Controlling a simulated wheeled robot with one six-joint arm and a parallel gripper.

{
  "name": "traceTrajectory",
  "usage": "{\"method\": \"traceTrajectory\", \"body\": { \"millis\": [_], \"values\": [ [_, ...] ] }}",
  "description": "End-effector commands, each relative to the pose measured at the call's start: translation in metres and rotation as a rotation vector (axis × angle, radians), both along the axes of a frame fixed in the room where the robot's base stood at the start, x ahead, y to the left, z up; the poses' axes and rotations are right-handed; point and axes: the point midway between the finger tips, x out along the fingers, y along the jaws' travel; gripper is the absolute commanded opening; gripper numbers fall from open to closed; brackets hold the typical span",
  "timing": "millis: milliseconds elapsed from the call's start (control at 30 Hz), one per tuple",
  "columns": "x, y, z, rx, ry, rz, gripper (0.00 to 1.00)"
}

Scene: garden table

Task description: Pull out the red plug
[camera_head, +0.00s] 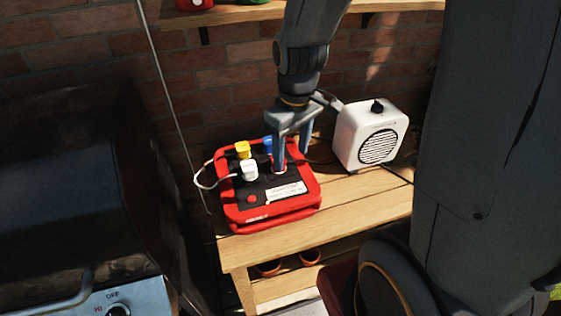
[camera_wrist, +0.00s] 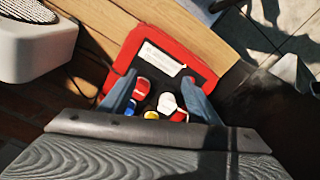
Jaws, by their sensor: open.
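The red power box (camera_head: 236,213) sits on the wooden table, with a dark top, a white label and several plugs. A yellow plug (camera_head: 242,149), a white plug (camera_head: 249,170) and a blue plug (camera_head: 267,145) stand in it. My gripper (camera_head: 291,160) is open, pointing down over the right part of the box. In the wrist view, the red plug (camera_wrist: 141,88) shows between the fingers of my gripper (camera_wrist: 158,79), closer to the left finger. I cannot tell whether they touch. In the head view the finger mostly hides the red plug.
A white speaker-like box (camera_head: 350,145) stands on the table right of my gripper. The wooden table (camera_head: 340,200) is clear in front of it. A brick wall (camera_head: 215,75) and a shelf (camera_head: 240,13) are behind. A dark grill (camera_head: 70,170) stands at left.

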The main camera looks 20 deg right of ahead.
Motion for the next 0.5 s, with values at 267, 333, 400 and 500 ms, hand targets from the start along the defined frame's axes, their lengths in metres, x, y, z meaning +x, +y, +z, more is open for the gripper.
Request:
{"method": "traceTrajectory", "body": {
  "millis": [267,333,400,500],
  "values": [
    [0.069,-0.001,-0.015,-0.041,0.054,0.646,0.56],
    [0.082,-0.002,-0.021,-0.046,0.064,0.788,0.56],
    [0.093,-0.002,-0.027,-0.049,0.069,0.905,0.56],
    [0.102,-0.002,-0.033,-0.05,0.077,1.025,0.56]
  ]
}}
